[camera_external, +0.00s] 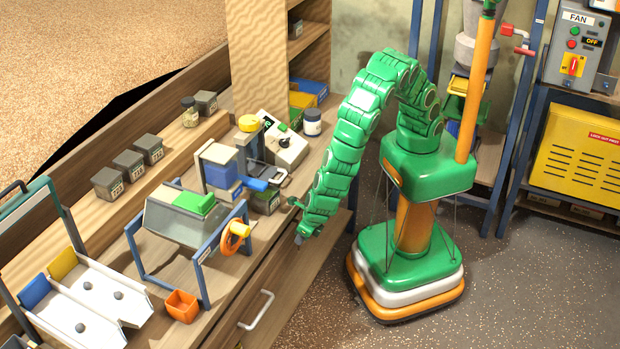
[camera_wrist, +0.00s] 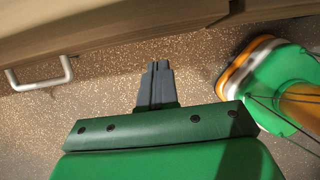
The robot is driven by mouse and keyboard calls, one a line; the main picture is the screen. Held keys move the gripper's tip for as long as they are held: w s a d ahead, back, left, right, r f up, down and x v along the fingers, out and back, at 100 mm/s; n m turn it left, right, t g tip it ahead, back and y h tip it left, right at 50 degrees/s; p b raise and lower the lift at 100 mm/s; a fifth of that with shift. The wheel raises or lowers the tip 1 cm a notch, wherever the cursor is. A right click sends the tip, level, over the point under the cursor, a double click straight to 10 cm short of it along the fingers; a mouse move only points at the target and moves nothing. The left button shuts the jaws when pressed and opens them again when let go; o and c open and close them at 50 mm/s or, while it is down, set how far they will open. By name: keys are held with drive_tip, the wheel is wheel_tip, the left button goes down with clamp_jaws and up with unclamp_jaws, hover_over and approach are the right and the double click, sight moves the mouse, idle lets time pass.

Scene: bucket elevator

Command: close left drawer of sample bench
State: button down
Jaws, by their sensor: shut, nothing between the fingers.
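The sample bench (camera_external: 225,322) runs diagonally from lower left to upper right, its wooden front facing my base. A pale bar handle (camera_external: 256,309) is on a drawer front; a pale handle also shows at the left of the wrist view (camera_wrist: 40,76). How far any drawer stands out, and whether this is the left one, I cannot tell. My gripper (camera_external: 299,240) points down by the bench's front edge, right of and above that handle in the picture. In the wrist view its grey fingers (camera_wrist: 157,68) are together, empty, below the wooden front (camera_wrist: 120,35) and apart from the handle.
On the bench top stand a blue-framed grey device with an orange wheel (camera_external: 234,237), an orange cup (camera_external: 182,306), a white tray (camera_external: 95,300) and a white jar (camera_external: 312,122). The speckled floor (camera_external: 520,270) is clear at lower right.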

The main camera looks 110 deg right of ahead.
drive_tip(key=v, duration=1)
drive_tip(key=shift+d+r, duration=0.1)
drive_tip(key=shift+r, duration=0.05)
drive_tip(key=s+d+r+m+g, duration=0.1)
drive_tip(key=s+d+r+m, duration=0.4)
drive_tip(key=d+r+m, duration=0.3)
drive_tip(key=s+d+r+m+g, duration=0.2)
drive_tip(key=s+d+r+m, duration=0.4)
drive_tip(key=d+r, duration=0.45)
drive_tip(key=s+d+r+m+y, duration=0.1)
drive_tip(key=s+r+m, duration=0.1)
drive_tip(key=s+m, duration=0.2)
drive_tip(key=s+d+r+m+g+y, duration=0.1)
drive_tip(key=s+r+m, duration=0.2)
drive_tip(key=s, duration=0.8)
drive_tip(key=s+d+r+m+g+y, duration=0.1)
drive_tip(key=s+r+m, duration=0.2)
drive_tip(key=s+m, duration=0.3)
drive_tip(key=shift+s+d, duration=0.35)
drive_tip(key=shift+s, duration=0.55)
